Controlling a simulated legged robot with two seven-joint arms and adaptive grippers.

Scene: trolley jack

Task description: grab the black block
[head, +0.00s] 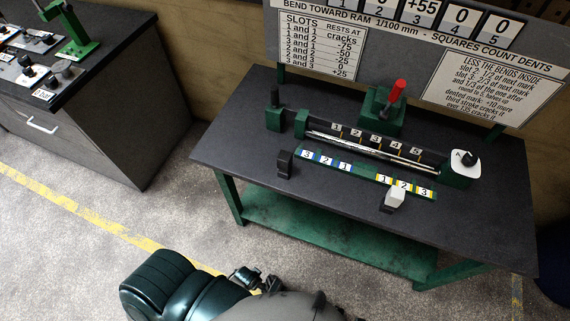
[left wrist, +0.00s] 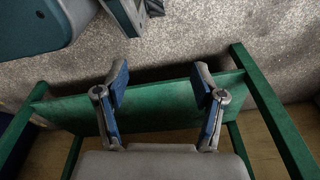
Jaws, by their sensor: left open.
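The black block (head: 285,163) is a small dark piece standing on the dark bench top, just left of the numbered strip (head: 345,167). In the head view, parts of my arm fill the bottom edge, well in front of the bench. The black block is not in the left wrist view. My right gripper is not clearly seen.
The bench (head: 230,150) has a green lower shelf (head: 330,243). A green press with a red-topped lever (head: 396,90) and a long slotted fixture stand behind the strip. A board with signs (head: 320,45) rises behind. A second bench (head: 110,90) stands left, with clear floor between.

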